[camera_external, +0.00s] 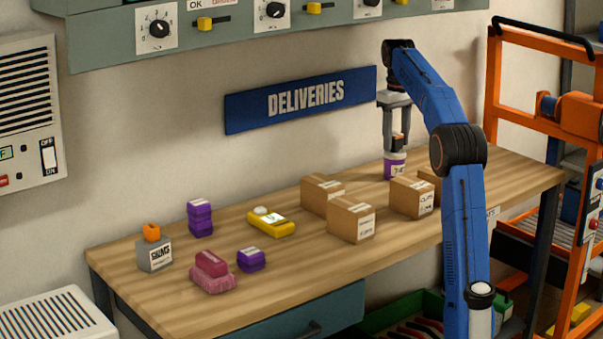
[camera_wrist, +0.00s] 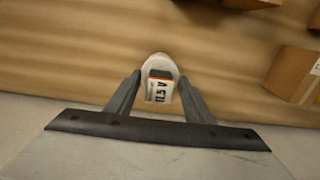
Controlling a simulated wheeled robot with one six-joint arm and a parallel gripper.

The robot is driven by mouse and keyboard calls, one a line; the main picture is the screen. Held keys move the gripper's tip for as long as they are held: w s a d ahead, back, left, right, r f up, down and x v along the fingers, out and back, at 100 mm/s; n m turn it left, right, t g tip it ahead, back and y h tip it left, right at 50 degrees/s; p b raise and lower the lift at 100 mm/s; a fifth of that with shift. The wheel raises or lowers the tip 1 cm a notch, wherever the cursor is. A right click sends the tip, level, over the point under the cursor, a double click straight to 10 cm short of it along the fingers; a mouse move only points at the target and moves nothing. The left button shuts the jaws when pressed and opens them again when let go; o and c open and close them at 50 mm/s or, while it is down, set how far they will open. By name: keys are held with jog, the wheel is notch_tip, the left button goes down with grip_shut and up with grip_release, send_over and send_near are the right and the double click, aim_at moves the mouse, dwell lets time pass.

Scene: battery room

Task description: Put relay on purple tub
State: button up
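The purple tub (camera_external: 394,168) stands upright at the far right of the table near the wall. Its pale round lid (camera_wrist: 157,62) shows in the wrist view. The relay (camera_external: 397,142) is a small dark block that appears to rest on top of the tub. In the wrist view the relay (camera_wrist: 159,90) has a white label and an orange edge. My gripper (camera_external: 396,135) points down around the relay; in the wrist view (camera_wrist: 160,80) its two fingers stand on either side, with a narrow gap at each side. It looks open.
Cardboard boxes (camera_external: 351,219) stand left and right of mid-table, several in all. Farther left are a yellow device (camera_external: 270,222), purple stacked blocks (camera_external: 200,217), a purple block (camera_external: 250,261), a pink brush-like item (camera_external: 212,272) and a grey block with an orange top (camera_external: 154,255).

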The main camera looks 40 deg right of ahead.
aim_at(396, 134)
notch_tip(396, 134, up, 7)
jog(key=shift+r, duration=0.4)
jog(key=shift+a, duration=0.1)
dwell(0.7)
